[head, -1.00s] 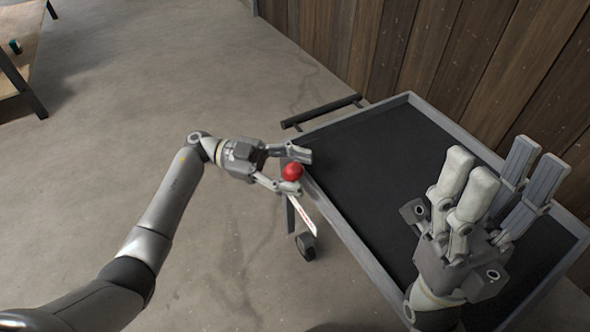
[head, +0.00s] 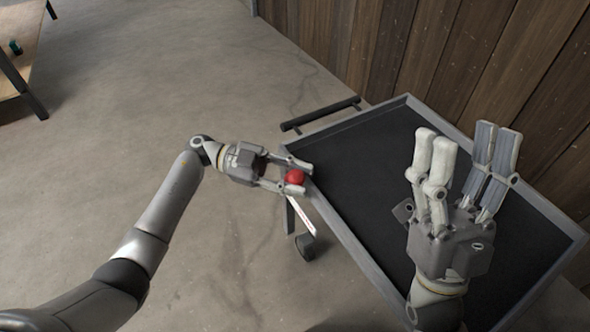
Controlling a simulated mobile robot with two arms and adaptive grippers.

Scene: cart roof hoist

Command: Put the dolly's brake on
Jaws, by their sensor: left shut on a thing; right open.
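The dolly (head: 360,252) has a grey rim, a dark flat deck and a black push bar (head: 321,113) at its far left end. A red ball knob (head: 295,177) sits at the dolly's left edge, above a pale strip with red marks (head: 302,216). My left gripper (head: 297,176) is shut on the red knob, with a finger on each side of it. My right gripper (head: 465,160) is open and empty over the deck, fingers pointing to the back. A caster wheel (head: 305,245) shows below the left edge.
A plank wall (head: 440,60) runs behind the dolly on the right. A wooden table (head: 20,50) with a small dark green object (head: 15,47) stands at the far left. The concrete floor left of the dolly is clear.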

